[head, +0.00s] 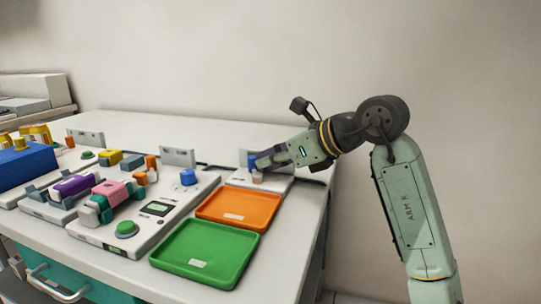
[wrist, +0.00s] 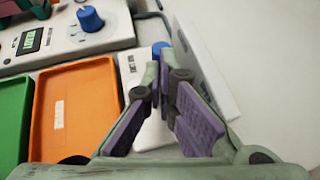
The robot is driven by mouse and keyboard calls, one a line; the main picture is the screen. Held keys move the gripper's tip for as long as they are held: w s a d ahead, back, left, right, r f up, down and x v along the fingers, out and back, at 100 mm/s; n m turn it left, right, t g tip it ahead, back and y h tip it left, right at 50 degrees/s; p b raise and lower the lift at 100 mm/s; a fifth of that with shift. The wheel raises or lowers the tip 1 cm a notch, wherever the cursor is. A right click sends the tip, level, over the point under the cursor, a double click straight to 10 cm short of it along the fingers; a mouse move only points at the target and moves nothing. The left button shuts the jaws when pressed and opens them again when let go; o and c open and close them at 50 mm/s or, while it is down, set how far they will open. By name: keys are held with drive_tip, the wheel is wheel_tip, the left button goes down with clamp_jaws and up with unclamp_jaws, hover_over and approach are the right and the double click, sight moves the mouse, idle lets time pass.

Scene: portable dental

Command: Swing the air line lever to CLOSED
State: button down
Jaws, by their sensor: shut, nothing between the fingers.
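A small white unit (head: 282,184) stands at the right end of the counter, behind the orange tray. A blue part (head: 252,160) on it, apparently the air line lever or its knob, shows beside my gripper (head: 262,164). In the wrist view the blue part (wrist: 160,47) shows just beyond the tips of my gripper (wrist: 161,72). My gripper is shut and empty, its purple-padded fingers reaching over the unit. The fingers hide much of the unit, so the lever's angle and any CLOSED mark cannot be read. Whether the fingers touch the blue part cannot be told.
An orange tray (head: 268,209) and a green tray (head: 245,255) lie in front of the unit. To the left, a white console (head: 190,205) carries a blue dial (head: 188,177) and a green button (head: 126,228).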

drive_tip(key=shift+s+f, duration=0.1)
idle(0.4)
drive_tip(key=shift+s+b, duration=0.35)
drive_tip(key=shift+s, duration=0.3)
drive_tip(key=shift+s+d, duration=0.1)
